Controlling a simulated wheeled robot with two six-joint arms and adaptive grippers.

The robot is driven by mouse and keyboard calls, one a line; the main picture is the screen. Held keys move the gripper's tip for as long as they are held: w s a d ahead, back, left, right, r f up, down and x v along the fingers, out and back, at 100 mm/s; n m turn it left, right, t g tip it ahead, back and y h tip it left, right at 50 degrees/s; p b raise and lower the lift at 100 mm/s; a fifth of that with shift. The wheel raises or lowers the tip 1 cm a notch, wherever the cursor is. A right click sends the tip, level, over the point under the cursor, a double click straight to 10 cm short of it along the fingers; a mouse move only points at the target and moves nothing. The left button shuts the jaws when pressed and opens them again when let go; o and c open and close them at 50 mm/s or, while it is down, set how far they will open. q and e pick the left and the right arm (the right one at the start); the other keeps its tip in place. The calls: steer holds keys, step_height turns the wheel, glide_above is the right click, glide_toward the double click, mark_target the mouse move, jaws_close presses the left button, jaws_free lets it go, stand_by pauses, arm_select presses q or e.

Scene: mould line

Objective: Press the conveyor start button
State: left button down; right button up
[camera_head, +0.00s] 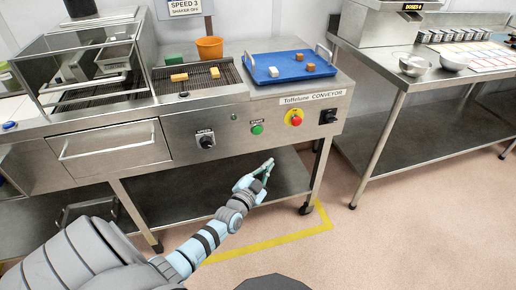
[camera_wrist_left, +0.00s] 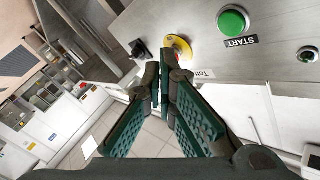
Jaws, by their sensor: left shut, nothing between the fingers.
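The green start button (camera_head: 257,129) sits on the steel front panel of the conveyor (camera_head: 220,119), left of the red stop button with a yellow surround (camera_head: 294,118). In the left wrist view the green button (camera_wrist_left: 233,21) is large at the upper right, with a START label under it. My left gripper (camera_head: 268,165) is shut and empty, below the panel and apart from the green button. In the left wrist view its fingertips (camera_wrist_left: 165,65) meet just below the yellow surround. My right gripper is not in view.
A speed knob (camera_head: 206,141) is left of the green button, and a black switch (camera_head: 328,116) is at the panel's right end. A blue tray (camera_head: 290,80) with several small blocks lies on top. A steel table (camera_head: 420,70) stands at the right. The floor in front is clear.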

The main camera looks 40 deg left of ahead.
arm_select(q)
steer(key=shift+t+y, duration=0.3)
steer(key=shift+t, duration=0.5)
steer(key=r, duration=0.1)
steer(key=w+r, duration=0.1)
steer(key=r, duration=0.2)
steer(key=shift+w+a+b, duration=0.25)
steer(key=shift+b, duration=0.15)
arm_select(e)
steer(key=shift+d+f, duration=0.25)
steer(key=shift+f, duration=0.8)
